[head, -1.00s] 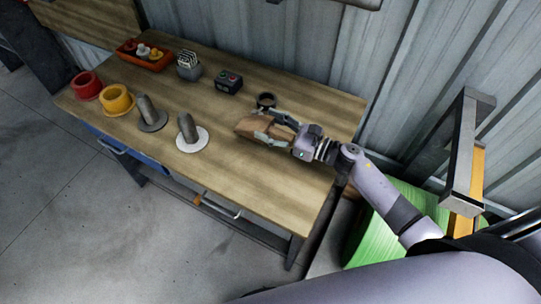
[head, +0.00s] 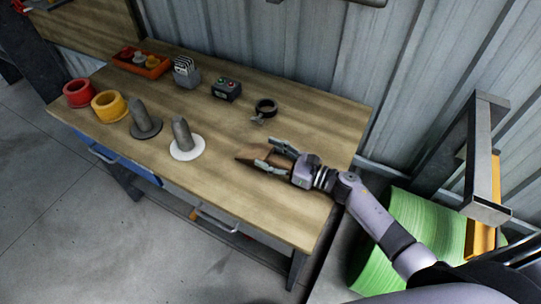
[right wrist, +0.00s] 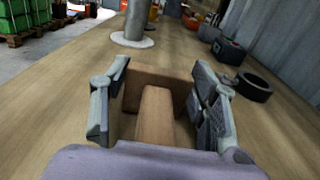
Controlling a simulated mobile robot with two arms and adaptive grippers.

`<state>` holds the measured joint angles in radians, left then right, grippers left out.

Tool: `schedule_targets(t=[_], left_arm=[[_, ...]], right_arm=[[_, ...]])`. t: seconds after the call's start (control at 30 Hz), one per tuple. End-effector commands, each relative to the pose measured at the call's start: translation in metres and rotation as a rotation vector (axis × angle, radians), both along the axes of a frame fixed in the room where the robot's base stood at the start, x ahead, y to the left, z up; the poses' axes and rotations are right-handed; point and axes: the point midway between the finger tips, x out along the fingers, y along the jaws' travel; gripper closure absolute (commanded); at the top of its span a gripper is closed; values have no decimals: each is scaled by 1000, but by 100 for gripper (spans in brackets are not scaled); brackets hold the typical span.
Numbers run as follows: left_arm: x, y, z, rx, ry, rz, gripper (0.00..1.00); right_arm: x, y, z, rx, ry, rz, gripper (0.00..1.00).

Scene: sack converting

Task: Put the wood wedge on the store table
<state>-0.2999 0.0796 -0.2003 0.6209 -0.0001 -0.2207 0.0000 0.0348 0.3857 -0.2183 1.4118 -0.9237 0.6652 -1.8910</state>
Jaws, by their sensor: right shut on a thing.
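The brown wood wedge (head: 250,153) is between the fingers of my right gripper (head: 275,155) in the head view, over the right part of the wooden table (head: 225,200). In the right wrist view the wedge (right wrist: 155,115) shows between the two fingers of the right gripper (right wrist: 160,105), which is shut on it. The wedge is at or close to the tabletop; I cannot tell whether it touches. My left gripper is not in view.
A white-based grey post (head: 185,140) and a dark-based post (head: 143,122) stand left of the wedge. A black ring clamp (head: 265,108) and a button box (head: 227,89) lie behind. Yellow (head: 109,105) and red rings (head: 79,92) are farther left. The table's front right is clear.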

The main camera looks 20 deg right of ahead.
Motion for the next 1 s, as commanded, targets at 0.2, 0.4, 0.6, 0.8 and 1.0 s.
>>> schedule_targets(t=[0.2,0.4,0.6,0.8,1.0], left_arm=[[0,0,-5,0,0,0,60],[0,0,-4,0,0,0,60],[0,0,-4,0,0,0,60],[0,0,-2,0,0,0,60],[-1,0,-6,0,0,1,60]], right_arm=[[0,0,-4,-1,1,0,43],[0,0,-4,-1,1,0,29],[0,0,-4,-1,1,0,25],[0,0,-2,-1,1,0,25],[-15,-15,-4,-4,3,-1,25]])
